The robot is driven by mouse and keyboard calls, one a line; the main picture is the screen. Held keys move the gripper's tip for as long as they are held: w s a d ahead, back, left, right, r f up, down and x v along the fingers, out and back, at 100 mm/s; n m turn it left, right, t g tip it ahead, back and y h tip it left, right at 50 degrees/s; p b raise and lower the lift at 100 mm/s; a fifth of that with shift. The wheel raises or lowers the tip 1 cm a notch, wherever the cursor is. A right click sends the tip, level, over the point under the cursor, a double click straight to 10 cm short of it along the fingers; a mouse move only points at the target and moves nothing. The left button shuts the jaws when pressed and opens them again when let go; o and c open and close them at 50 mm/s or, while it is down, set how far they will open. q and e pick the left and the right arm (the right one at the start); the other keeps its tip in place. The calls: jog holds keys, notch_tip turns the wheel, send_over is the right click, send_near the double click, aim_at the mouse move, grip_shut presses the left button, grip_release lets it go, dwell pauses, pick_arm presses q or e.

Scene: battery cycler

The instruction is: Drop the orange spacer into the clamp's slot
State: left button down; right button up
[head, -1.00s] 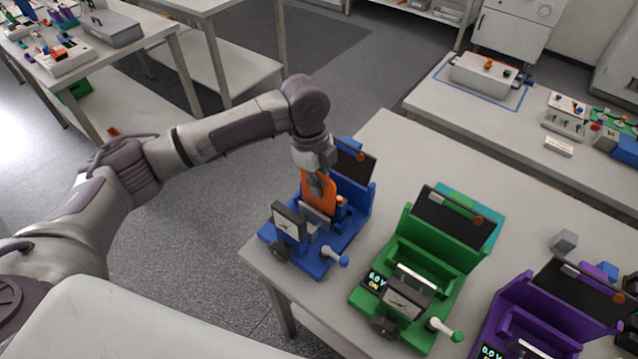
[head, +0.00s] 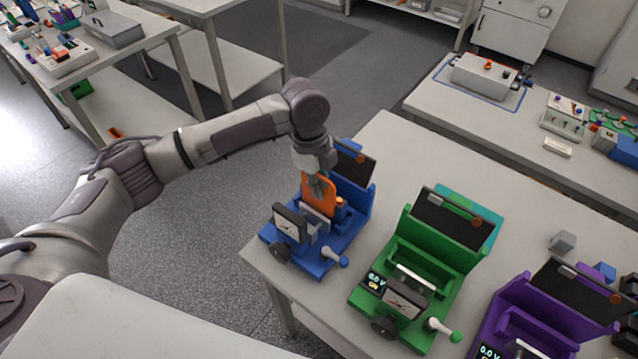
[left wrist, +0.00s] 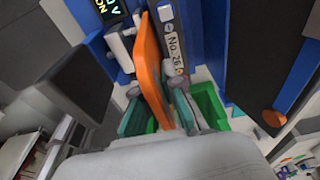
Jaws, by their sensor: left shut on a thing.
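The orange spacer (head: 326,198) is a thin upright plate in the blue clamp (head: 350,228) at the table's near left corner. My left gripper (head: 316,186) points down over this clamp and is shut on the spacer. In the left wrist view the spacer (left wrist: 150,62) stands on edge between the fingers (left wrist: 160,105), beside a grey part labelled "No. 26" (left wrist: 174,50). The slot and the spacer's lower edge are partly hidden, so I cannot tell how deep it sits. My right gripper is not in view.
A green clamp (head: 440,262) and a purple clamp (head: 545,318) stand to the right on the same table (head: 400,165). The blue clamp's raised back panel (head: 352,162) is close behind my gripper. A small grey block (head: 562,241) lies beyond the purple clamp.

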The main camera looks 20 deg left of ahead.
pick_arm(q)
jog(key=shift+f, duration=0.1)
jog(key=shift+f+b, duration=0.4)
jog(key=shift+f, duration=0.5)
jog(key=shift+s+f, duration=0.15)
jog(key=c, duration=1.2)
grip_release()
jog(key=shift+s+f, duration=0.1)
jog(key=shift+f, duration=0.05)
jog(key=shift+w, duration=0.2)
jog(key=r, duration=0.4)
jog(key=a+r, duration=0.1)
jog(key=r, duration=0.7)
jog(key=shift+w+a, duration=0.25)
jog(key=shift+w, duration=0.1)
